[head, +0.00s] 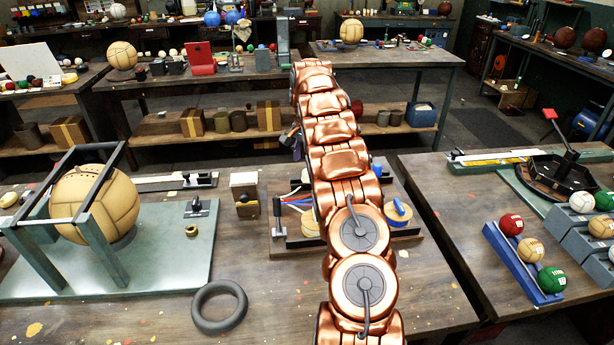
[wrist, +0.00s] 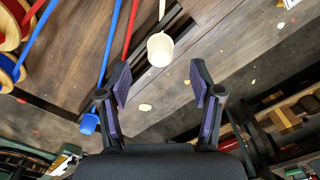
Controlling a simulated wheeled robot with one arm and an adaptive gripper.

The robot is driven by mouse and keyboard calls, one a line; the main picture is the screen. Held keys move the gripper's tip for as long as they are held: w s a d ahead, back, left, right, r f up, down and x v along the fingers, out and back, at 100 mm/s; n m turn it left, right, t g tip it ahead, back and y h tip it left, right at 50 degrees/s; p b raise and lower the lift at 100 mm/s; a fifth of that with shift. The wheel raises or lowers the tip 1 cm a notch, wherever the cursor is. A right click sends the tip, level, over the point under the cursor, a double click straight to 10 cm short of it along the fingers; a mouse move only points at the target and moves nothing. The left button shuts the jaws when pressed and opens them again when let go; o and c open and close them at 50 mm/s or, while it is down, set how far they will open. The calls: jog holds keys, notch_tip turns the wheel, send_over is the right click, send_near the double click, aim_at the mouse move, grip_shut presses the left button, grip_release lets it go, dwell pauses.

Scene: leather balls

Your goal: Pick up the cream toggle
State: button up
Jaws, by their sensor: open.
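The cream toggle (wrist: 160,50) is a small rounded cup-like end on a cream cord in the wrist view. It lies at the upper middle, over the dark edge of a wooden board. My gripper (wrist: 160,80) is open and empty, its two purple-padded fingers spread to either side. The toggle appears just beyond the fingertips, roughly centred between them, with no visible contact. A blue toggle (wrist: 89,123) on a blue cord lies left of the left finger. In the head view my copper arm hides the toggle.
Red and blue cords run beside the cream one. Spools (wrist: 10,30) stand at the upper left of the wrist view.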

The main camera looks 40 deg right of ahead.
aim_at(307, 170)
jog(key=shift+d+f+p, duration=0.15)
jog(key=shift+f+p, duration=0.55)
jog(key=shift+f, duration=0.45)
jog(key=shift+d+f+p, duration=0.1)
jog(key=shift+f+p, duration=0.55)
jog(key=shift+f, duration=1.1)
jog(key=shift+c, duration=0.2)
jog(key=c, duration=1.1)
jog(key=shift+r, duration=0.1)
